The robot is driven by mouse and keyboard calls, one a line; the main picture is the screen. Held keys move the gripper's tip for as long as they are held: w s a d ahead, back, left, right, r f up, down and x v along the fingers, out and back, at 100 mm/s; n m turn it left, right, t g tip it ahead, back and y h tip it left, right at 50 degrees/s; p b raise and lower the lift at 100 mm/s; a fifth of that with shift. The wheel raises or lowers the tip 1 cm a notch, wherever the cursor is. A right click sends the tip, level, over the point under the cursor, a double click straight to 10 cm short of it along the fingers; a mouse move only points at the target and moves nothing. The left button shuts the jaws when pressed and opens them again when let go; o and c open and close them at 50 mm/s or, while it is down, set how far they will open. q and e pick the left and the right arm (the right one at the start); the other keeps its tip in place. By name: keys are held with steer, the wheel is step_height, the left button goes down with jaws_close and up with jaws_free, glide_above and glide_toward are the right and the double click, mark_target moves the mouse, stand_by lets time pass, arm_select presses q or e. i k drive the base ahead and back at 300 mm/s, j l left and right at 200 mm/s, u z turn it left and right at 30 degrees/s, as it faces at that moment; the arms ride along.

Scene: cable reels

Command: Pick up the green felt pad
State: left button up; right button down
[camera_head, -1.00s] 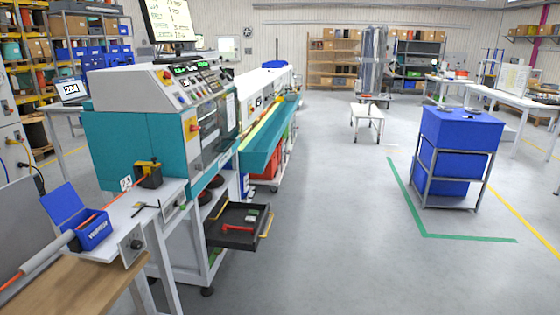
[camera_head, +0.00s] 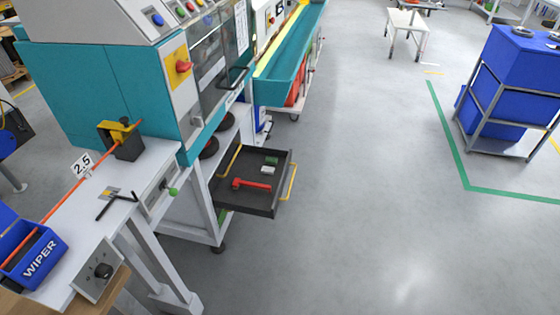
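A small green pad (camera_head: 271,160) lies in the open dark drawer (camera_head: 262,205), towards its back right. The drawer juts out below the teal machine. A small pale block (camera_head: 267,170) lies just in front of the green pad, and a red tool (camera_head: 250,184) lies in front of that. A yellow strip or handle (camera_head: 230,161) shows at the drawer's left side. Neither of my grippers is in view.
The teal machine (camera_head: 110,85) and a white bench (camera_head: 125,195) with a blue WIPER box (camera_head: 38,258) fill the left. Blue bins on a metal frame (camera_head: 510,80) stand at the right. The grey floor (camera_head: 370,200) between is clear.

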mark_target(270, 160)
steer(key=i+l+u, duration=0.15)
steer(key=u, duration=0.35)
steer(key=i+l+u, duration=0.15)
steer(key=u, duration=0.35)
steer(key=l+u, duration=0.3)
steer(key=u, duration=0.2)
steer(key=i, duration=0.05)
